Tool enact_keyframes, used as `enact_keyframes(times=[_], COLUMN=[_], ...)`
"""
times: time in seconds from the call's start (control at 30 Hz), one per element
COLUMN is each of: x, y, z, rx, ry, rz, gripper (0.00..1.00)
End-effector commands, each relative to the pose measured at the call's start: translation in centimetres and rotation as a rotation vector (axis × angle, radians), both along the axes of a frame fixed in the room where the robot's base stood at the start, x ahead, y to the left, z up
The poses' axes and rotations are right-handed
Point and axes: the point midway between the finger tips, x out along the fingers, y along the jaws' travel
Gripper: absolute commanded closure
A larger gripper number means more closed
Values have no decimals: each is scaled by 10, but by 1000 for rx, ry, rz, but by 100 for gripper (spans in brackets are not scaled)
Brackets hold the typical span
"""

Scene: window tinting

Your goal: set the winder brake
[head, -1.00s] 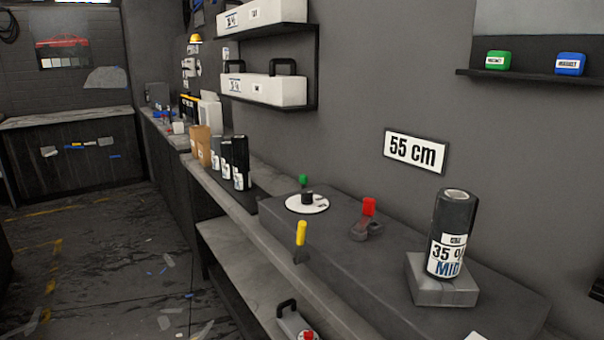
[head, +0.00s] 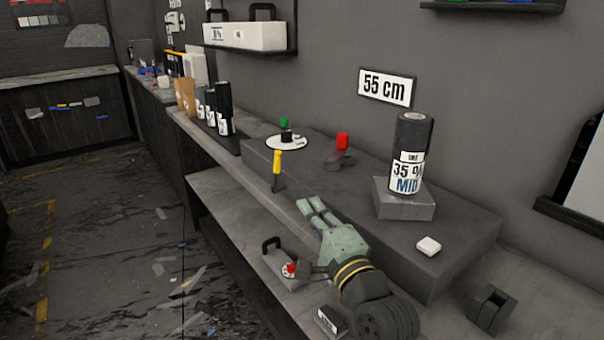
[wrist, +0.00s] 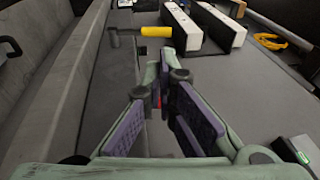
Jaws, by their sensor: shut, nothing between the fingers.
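The winder is a dark grey box-shaped unit (head: 452,244) on the bench. It has a yellow-handled lever (head: 277,163) at its front edge, a red-handled lever (head: 341,146) on top, and a white dial (head: 288,142) with a black knob and a green handle behind it. Which lever is the brake is not marked legibly. A dark film roll (head: 411,140) labelled 35 % MID stands upright on a grey block on the unit. My gripper (head: 313,204) is shut and empty, in front of the unit, right of and below the yellow lever. The yellow handle (wrist: 141,31) shows ahead of the fingers (wrist: 163,85) in the wrist view, apart from them.
Several film rolls (head: 222,108) stand on the bench at the left. A 55 cm sign (head: 387,87) hangs on the wall.

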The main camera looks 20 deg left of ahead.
Motion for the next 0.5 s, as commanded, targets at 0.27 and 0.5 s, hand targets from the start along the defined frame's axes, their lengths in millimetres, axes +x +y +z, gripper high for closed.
enact_keyframes(times=[0.27, 0.5], x=[34, 72], y=[33, 65], z=[13, 21], rx=[0, -1], ry=[-3, -4], rz=[6, 4], gripper=[100, 100])
